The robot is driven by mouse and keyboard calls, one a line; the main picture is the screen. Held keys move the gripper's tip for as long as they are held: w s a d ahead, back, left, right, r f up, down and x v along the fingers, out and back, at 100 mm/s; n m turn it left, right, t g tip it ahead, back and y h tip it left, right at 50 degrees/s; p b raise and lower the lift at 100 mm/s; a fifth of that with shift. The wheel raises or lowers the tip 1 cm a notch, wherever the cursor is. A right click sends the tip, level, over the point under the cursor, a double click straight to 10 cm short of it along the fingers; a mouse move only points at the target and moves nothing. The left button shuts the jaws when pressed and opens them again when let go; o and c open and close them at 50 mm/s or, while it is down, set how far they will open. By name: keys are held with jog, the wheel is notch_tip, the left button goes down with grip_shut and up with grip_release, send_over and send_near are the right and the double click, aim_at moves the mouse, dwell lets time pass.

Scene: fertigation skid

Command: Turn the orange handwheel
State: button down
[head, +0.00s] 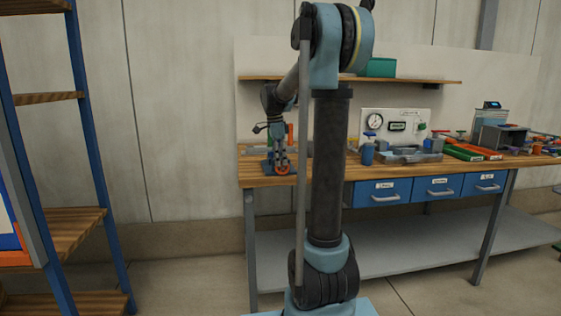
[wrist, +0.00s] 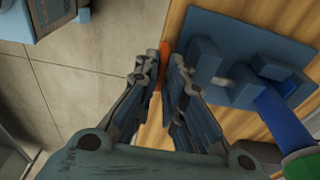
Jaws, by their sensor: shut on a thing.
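The orange handwheel (head: 283,169) is at the left end of the workbench, on a blue mount (head: 268,178). In the wrist view the wheel shows edge-on as a thin orange strip (wrist: 165,52) between my fingertips. My gripper (head: 280,158) comes down from above and is shut on the wheel's rim; it also shows in the wrist view (wrist: 163,68). The blue mount with its blocks and a short grey shaft (wrist: 222,83) lies to the right of my fingers in the wrist view. The lower part of the wheel is hidden by my fingers there.
The wooden workbench (head: 300,179) has blue drawers (head: 383,192) below. A gauge panel (head: 395,124), a blue valve (head: 368,150) and several parts stand farther right. A blue-framed shelf (head: 62,220) is at the left. The floor between is clear.

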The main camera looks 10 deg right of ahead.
jog(key=h, duration=0.1)
jog(key=a+h, duration=0.1)
jog(key=h, duration=0.1)
jog(key=shift+w+a+f, duration=0.15)
jog(key=shift+a+f, duration=0.05)
jog(key=shift+a, duration=0.1)
jog(key=h, duration=0.2)
jog(key=a+f+h, duration=0.1)
jog(key=h, duration=0.3)
jog(key=f+h, duration=0.1)
jog(key=shift+a+h, duration=0.4)
jog(key=shift+f+h, duration=0.25)
jog(key=shift+h, duration=0.45)
jog(key=c, duration=2)
grip_release()
jog(key=shift+f, duration=0.1)
jog(key=shift+o, duration=0.2)
